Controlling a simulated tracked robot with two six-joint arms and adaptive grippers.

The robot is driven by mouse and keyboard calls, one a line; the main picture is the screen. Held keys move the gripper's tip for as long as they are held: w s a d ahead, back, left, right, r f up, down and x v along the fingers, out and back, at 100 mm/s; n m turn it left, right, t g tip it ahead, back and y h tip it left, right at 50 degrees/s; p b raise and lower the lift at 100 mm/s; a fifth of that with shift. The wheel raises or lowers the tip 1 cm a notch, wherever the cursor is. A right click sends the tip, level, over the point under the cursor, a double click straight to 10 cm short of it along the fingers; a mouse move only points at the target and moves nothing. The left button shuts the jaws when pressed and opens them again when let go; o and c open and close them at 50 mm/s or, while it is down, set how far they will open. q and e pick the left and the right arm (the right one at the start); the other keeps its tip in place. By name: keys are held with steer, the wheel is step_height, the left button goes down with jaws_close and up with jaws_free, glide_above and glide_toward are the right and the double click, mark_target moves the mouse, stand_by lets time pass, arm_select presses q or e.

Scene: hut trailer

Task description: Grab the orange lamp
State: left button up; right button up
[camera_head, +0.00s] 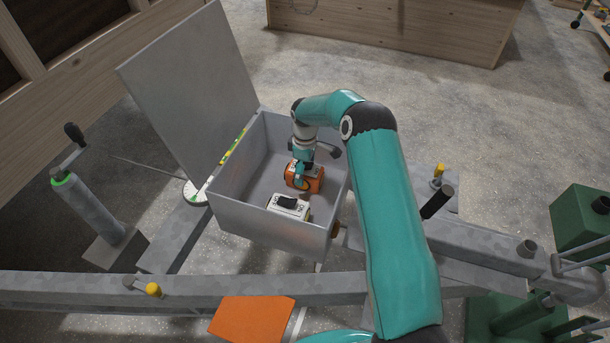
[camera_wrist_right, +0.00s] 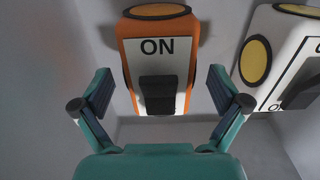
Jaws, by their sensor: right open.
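The orange lamp (camera_head: 312,182) lies in the open grey metal box (camera_head: 270,228). In the right wrist view the orange lamp (camera_wrist_right: 158,50) shows a white face with "ON" and a dark switch. My right gripper (camera_head: 302,178) reaches down into the box at the lamp and partly covers it in the head view. In the right wrist view my right gripper (camera_wrist_right: 160,92) is open, with one finger on each side of the lamp's lower part and gaps between. My left gripper is not in view.
A white lamp (camera_head: 289,206) lies close beside the orange one and shows at the right of the wrist view (camera_wrist_right: 285,55). The box walls surround both lamps. The raised lid (camera_head: 190,85) stands at the left. Metal beams (camera_head: 190,285) run below the box.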

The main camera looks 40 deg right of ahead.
steer(key=shift+f, duration=1.9)
steer(key=shift+w, duration=0.15)
steer(key=c, duration=1.4)
steer(key=shift+r, duration=0.1)
steer(key=shift+c, duration=0.2)
